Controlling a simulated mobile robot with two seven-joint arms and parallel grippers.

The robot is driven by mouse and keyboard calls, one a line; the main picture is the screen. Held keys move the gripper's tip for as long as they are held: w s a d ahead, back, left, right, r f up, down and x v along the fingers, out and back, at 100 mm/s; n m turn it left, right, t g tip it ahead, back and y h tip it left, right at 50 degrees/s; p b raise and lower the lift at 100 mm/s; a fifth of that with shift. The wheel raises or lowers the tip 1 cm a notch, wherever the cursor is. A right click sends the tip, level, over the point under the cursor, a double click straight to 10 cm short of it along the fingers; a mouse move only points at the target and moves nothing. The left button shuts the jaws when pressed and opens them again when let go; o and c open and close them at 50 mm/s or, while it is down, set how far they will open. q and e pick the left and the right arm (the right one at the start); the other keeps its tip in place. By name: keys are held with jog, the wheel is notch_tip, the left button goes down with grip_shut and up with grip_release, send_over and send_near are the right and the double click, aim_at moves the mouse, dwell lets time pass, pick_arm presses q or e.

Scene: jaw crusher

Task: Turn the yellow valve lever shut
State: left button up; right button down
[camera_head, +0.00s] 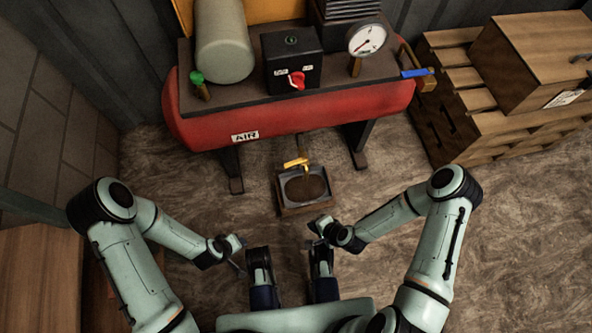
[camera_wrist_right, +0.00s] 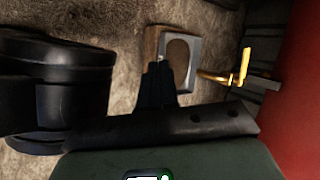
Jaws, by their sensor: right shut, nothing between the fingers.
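The yellow valve lever (camera_head: 296,163) sits on a short pipe below the red air tank, above a small tray (camera_head: 283,210) on the floor. In the right wrist view the lever (camera_wrist_right: 245,67) shows at right, beside the tray (camera_wrist_right: 194,67). My right gripper (camera_head: 318,227) is shut and empty, in front of the tray and apart from the lever. Its dark fingers (camera_wrist_right: 158,85) point toward the tray in the wrist view. My left gripper (camera_head: 238,246) is low at left, away from the lever; its fingers are too small to tell open from shut.
The red tank (camera_head: 290,125) stands on dark legs and carries a gauge (camera_head: 367,39), a black box with a red switch (camera_head: 296,80), a green knob (camera_head: 196,77) and a blue-handled valve (camera_head: 414,73). Wooden crates (camera_head: 525,60) stand at right. The floor around the tray is clear.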

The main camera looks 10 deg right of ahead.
jog(key=w+a+m+t, duration=0.3)
jog(key=w+a+m, duration=0.1)
jog(key=m, duration=0.5)
jog(key=m+t+h+b, duration=0.2)
jog(key=m+t+b, duration=0.2)
jog(key=m, duration=0.7)
send_near(296, 162)
notch_tip(296, 162, down, 4)
jog(key=a, duration=0.1)
pick_arm(q)
jog(key=s+a+f+g+b, duration=0.1)
jog(key=s+f+g, duration=0.1)
jog(key=s+f, duration=0.5)
jog(key=shift+s+a+f+g+b, duration=0.3)
jog(key=shift+s+a+f+b, duration=0.05)
jog(key=shift+f, duration=0.15)
pick_arm(e)
jog(key=w, duration=0.1)
jog(key=w+a, duration=0.1)
jog(key=w, duration=0.2)
jog(key=shift+w+a, duration=0.15)
jog(key=shift+a, duration=0.1)
pick_arm(q)
jog(key=shift+w, duration=0.1)
